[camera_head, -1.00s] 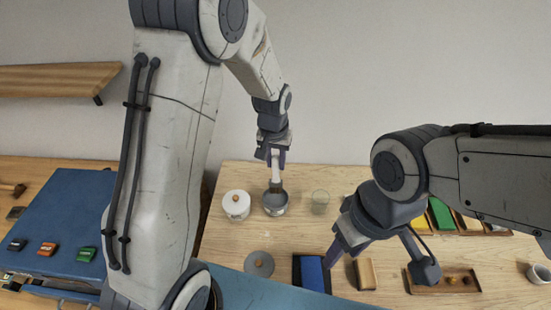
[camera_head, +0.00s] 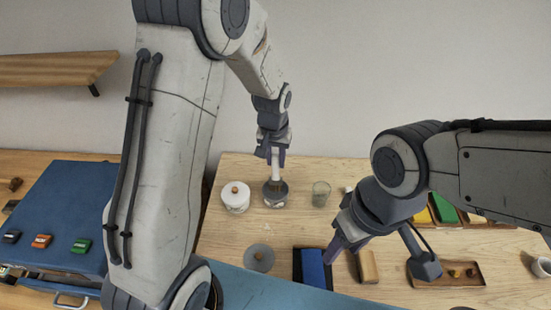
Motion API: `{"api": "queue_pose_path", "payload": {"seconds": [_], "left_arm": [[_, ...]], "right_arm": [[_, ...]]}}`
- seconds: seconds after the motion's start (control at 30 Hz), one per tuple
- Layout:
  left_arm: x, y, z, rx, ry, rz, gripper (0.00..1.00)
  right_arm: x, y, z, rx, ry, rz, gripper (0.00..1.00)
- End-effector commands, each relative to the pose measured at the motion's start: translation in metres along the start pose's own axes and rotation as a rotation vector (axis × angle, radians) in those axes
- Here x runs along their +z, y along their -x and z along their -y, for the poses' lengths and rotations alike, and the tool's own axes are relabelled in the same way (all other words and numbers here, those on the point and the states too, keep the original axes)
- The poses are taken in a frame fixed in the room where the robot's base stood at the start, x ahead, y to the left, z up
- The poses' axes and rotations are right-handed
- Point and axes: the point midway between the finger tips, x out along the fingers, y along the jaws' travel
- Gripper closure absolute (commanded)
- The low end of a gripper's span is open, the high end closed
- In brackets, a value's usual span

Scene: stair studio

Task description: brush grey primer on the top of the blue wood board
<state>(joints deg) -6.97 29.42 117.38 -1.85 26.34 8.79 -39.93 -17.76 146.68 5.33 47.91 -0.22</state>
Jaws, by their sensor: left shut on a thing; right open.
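My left gripper (camera_head: 272,157) is shut on a brush (camera_head: 276,172), held upright with a pale handle. The brush's dark head is down at the mouth of a small metal tin (camera_head: 275,201); its bristle tips are hidden, and the tin's contents cannot be made out. The blue wood board (camera_head: 313,266) lies on a dark mat or tray (camera_head: 298,262) near the table's front. My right gripper (camera_head: 337,247) is open and empty, above and just right of the board, overlapping its right edge in the view.
A white lidded pot (camera_head: 236,201) stands left of the tin, a clear glass (camera_head: 321,194) right of it. A grey disc (camera_head: 259,258) lies left of the board, a tan block (camera_head: 367,267) right. A wooden tray (camera_head: 446,280) holds small round things.

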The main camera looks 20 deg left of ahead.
Motion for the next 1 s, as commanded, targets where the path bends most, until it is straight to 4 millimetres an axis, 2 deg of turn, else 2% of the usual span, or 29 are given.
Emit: {"api": "queue_pose_path", "payload": {"seconds": [1.0], "left_arm": [[0.001, -0.01, 0.0, 0.0, 0.0, 0.0, 1.0]], "right_arm": [[0.0, -0.007, -0.001, 0.0, 0.0, 0.0, 0.5]]}}
